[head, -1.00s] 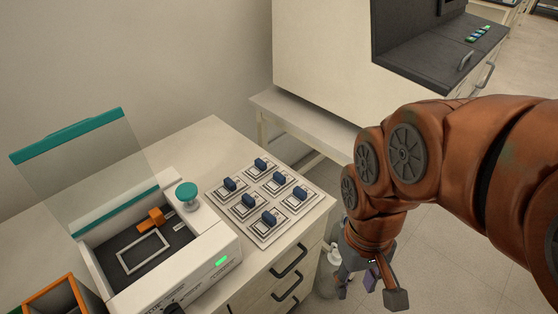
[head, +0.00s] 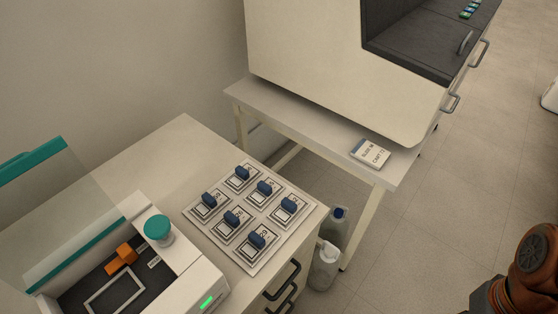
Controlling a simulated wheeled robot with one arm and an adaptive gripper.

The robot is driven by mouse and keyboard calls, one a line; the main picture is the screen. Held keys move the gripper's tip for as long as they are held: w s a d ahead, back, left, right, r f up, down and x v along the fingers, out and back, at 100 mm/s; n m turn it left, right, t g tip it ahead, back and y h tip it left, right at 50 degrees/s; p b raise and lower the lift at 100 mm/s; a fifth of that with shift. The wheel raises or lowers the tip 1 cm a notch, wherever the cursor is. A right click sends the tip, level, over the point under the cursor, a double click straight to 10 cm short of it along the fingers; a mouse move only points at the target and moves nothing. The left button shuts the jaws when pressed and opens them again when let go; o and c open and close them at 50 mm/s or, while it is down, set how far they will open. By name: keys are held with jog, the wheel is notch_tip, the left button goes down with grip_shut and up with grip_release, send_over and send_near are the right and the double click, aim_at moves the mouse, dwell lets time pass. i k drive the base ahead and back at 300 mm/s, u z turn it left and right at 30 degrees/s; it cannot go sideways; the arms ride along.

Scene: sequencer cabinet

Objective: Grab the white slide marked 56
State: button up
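A pale tray (head: 250,265) on the near counter holds several white slides in separate places, each with a dark blue block on it. One slide (head: 266,192) is in the middle of the right column, and another (head: 232,222) is in the middle of the left column. The marks on the slides are too small to read surely, so I cannot tell which is 56. Only part of my arm shows at the lower right edge. My gripper's fingertips are out of view, well away from the tray.
A white machine (head: 195,285) with a raised clear lid and teal knob (head: 158,230) stands left of the tray. Bottles (head: 324,268) stand on the floor, which is open at right.

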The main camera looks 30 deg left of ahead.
aim_at(243, 176)
jog(key=i, duration=1.05)
jog(key=u, duration=3.45)
